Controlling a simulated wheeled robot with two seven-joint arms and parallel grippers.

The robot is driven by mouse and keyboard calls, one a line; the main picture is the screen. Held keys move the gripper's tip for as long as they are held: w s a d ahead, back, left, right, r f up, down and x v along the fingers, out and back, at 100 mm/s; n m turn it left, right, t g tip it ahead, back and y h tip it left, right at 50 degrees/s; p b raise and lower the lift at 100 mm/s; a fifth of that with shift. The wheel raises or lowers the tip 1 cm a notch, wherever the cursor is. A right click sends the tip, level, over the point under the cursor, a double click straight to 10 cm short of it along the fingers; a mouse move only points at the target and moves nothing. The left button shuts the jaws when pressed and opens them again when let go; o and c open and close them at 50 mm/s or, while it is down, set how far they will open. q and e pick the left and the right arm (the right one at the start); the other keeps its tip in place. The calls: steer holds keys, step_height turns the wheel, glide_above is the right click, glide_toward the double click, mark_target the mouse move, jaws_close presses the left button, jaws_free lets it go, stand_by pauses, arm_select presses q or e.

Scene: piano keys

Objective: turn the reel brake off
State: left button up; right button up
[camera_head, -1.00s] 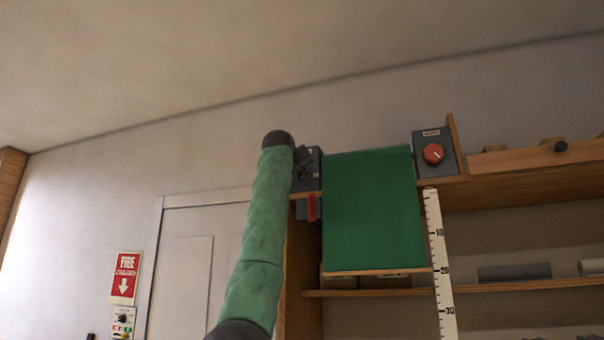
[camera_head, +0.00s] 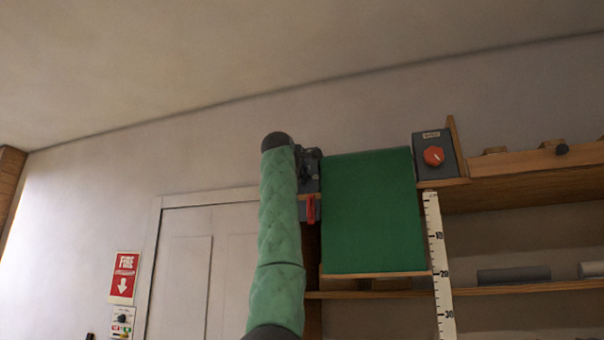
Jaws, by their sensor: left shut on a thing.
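A green sheet (camera_head: 370,215) hangs from the top of a wooden shelf unit. At its upper left is a dark grey block (camera_head: 311,172), with a red lever-like piece (camera_head: 311,209) just below. At its upper right, a grey box (camera_head: 447,148) carries an orange-red knob (camera_head: 433,156); its label is too small to read. My left gripper (camera_head: 306,165) is dark and partly hidden by my arm. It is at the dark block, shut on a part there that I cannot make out. I cannot tell which piece is the reel brake. My right gripper is not in view.
A white ruler (camera_head: 439,265) hangs right of the sheet. Grey rolls (camera_head: 514,274) lie on the lower shelf (camera_head: 480,291). A door (camera_head: 185,260) and a red fire sign (camera_head: 124,277) are on the left. The upper wall is clear.

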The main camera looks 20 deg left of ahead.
arm_select(q)
steer(key=shift+n, duration=1.2)
steer(key=shift+f, duration=0.1)
steer(key=shift+w, duration=0.1)
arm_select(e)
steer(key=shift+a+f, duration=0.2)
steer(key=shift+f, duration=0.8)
arm_select(q)
steer(key=o, duration=0.7)
steer(key=shift+o, duration=1.4)
steer(key=shift+s, duration=0.2)
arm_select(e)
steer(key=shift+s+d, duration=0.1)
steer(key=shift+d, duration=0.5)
